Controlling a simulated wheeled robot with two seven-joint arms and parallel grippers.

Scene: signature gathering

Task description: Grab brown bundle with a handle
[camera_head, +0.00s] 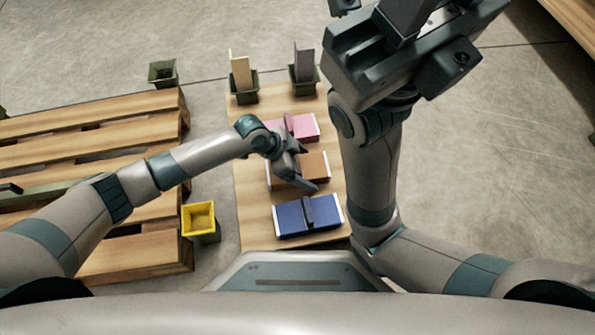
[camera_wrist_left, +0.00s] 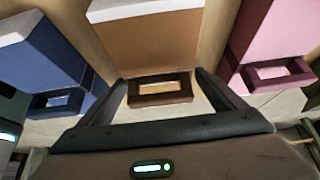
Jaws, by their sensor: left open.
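The brown bundle (camera_head: 314,167) lies on the wooden board between the pink and blue bundles. In the left wrist view the brown bundle (camera_wrist_left: 150,38) has a white edge and a brown loop handle (camera_wrist_left: 160,91) facing me. My left gripper (camera_head: 309,169) is over the brown bundle and partly covers it. In the left wrist view its open fingers (camera_wrist_left: 161,80) stand on both sides of the handle, with gaps that look clear. My right arm rises at the right; the dark gripper body (camera_head: 395,50) is near the head camera, and its jaw opening cannot be made out.
A blue bundle (camera_head: 292,217) and a pink bundle (camera_head: 303,126) flank the brown one closely. Two dark holders (camera_head: 244,92) (camera_head: 304,87) with upright pieces stand behind. A yellow-topped bin (camera_head: 199,219) stands at left by a wooden pallet (camera_head: 95,128). Concrete floor is clear at right.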

